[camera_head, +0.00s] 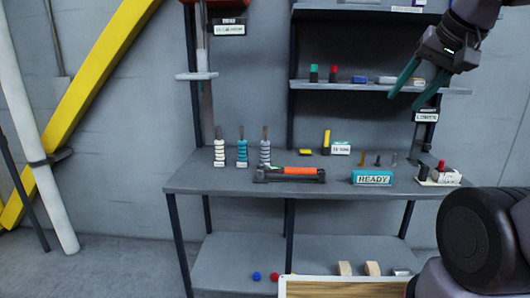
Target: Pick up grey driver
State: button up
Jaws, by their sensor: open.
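Three upright ribbed-handled tools with thin shafts pointing up stand in a row at the left of the workbench. The grey one, which looks like the grey driver (265,152), is the rightmost. A teal one (242,152) stands in the middle and a white one (219,152) at the left. My gripper (404,101) is at the upper right, in front of the shelf, its two teal fingers apart and empty. It is well to the right of the grey driver and higher in the picture.
A black tool holder with an orange bar (298,172) lies on the workbench (225,184), right of the driver. A teal READY block (372,178), small upright pieces and a white tray (438,181) stand farther right. A shelf (350,88) holds small items above.

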aim_at(266, 147)
jog(key=i+j, duration=0.5)
jog(key=j, duration=0.15)
jog(key=i+j, duration=0.55)
jog(key=j, duration=0.15)
